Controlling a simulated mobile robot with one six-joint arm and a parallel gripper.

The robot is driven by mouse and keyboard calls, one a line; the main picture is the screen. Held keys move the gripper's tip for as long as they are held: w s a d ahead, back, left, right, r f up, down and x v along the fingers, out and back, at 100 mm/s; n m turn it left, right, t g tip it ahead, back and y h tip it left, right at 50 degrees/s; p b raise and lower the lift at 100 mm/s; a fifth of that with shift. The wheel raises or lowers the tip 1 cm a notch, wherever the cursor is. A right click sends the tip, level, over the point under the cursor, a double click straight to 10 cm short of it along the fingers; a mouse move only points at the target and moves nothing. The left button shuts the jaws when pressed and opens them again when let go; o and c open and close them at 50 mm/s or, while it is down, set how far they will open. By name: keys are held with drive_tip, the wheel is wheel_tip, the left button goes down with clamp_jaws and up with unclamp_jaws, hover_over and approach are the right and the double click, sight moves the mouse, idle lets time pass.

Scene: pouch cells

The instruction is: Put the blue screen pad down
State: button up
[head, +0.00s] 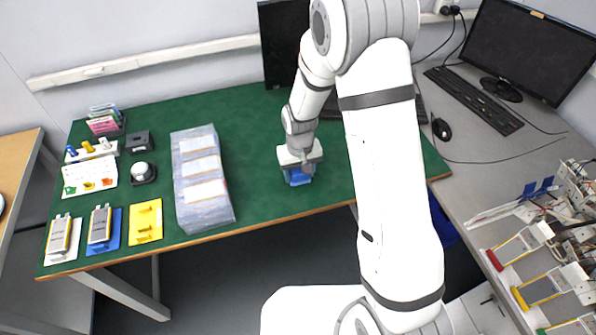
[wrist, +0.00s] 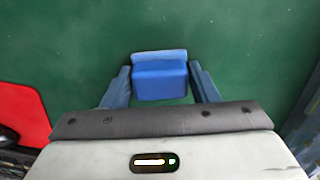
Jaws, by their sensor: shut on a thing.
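The blue screen pad (wrist: 160,78) is a small blue block between the two fingers of my gripper (wrist: 161,86) in the wrist view. My gripper is shut on it. In the head view my gripper (head: 299,170) points down over the green table (head: 260,140), right of the clear boxes, with the blue pad (head: 298,177) showing below it. The pad is low, at or just above the green surface; I cannot tell whether it touches.
Clear boxes (head: 203,215) stand left of my gripper. Farther left are a yellow holder (head: 146,222), pouch cells (head: 100,224) on coloured bases, and small stands. A monitor (head: 280,45) stands behind. The green top around the pad is bare; its front edge is close.

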sight(299, 171)
drive_tip(key=o, duration=1)
drive_tip(key=shift+f, duration=0.15)
wheel_tip(299, 171, up, 11)
drive_tip(key=s+d+r+m+t, duration=0.2)
drive_tip(key=s+d+r, duration=0.65)
drive_tip(key=r, duration=0.35)
drive_tip(key=shift+m+t, duration=0.5)
drive_tip(key=shift+m, duration=0.1)
drive_tip(key=s+d+r, duration=0.1)
drive_tip(key=s+d, duration=0.1)
drive_tip(key=s, duration=0.1)
drive_tip(key=s+d+r, duration=0.1)
drive_tip(key=s, duration=0.3)
drive_tip(key=s+d+r, duration=0.1)
drive_tip(key=s+d, duration=0.1)
drive_tip(key=s, duration=0.2)
drive_tip(key=shift+d, duration=0.3)
drive_tip(key=shift+w, duration=0.1)
